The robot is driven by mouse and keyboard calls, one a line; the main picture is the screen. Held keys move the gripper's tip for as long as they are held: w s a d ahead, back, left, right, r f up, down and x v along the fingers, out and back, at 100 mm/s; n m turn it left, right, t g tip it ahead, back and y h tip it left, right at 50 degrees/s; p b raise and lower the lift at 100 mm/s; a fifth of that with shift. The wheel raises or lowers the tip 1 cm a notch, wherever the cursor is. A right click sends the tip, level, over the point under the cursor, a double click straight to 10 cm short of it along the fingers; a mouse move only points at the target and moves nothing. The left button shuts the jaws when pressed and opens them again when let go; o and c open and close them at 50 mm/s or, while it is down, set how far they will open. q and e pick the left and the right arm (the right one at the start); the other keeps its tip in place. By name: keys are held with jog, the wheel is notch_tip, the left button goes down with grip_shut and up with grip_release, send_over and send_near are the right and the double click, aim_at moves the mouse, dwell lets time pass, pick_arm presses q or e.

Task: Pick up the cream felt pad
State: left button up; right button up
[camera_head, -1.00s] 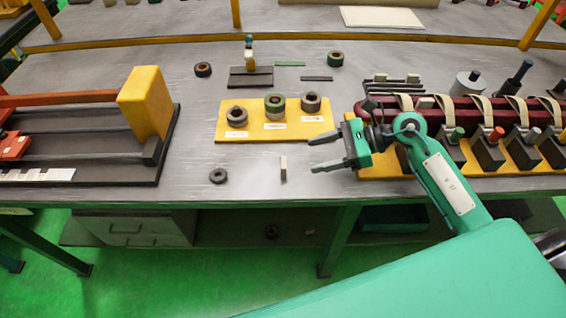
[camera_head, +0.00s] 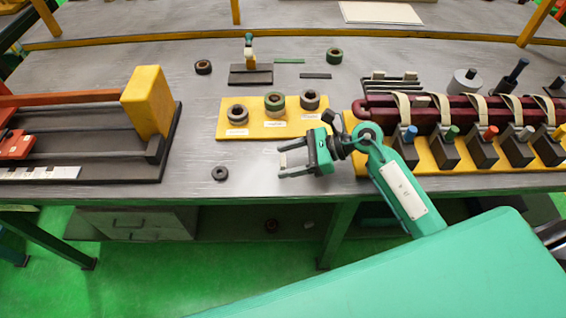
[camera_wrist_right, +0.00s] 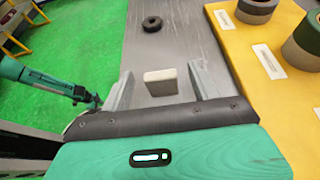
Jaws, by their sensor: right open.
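The cream felt pad (camera_wrist_right: 161,82) is a small pale block on the grey bench top near its front edge. In the right wrist view it stands between the two fingers of my right gripper (camera_wrist_right: 163,88), with a gap on each side. In the head view my right gripper (camera_head: 282,161) is open, pointing left, with its fingers on either side of the pad's place. What looks like my left arm shows small at the left of the right wrist view; its gripper end (camera_wrist_right: 88,97) is too small to read.
A dark ring (camera_head: 220,173) lies left of the gripper on the bench. Behind is a yellow board (camera_head: 256,130) with several rings. To the right is a yellow rack (camera_head: 446,160) of coloured-top blocks. A slide fixture with a yellow block (camera_head: 147,100) fills the left.

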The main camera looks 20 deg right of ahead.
jog(key=c, duration=1.1)
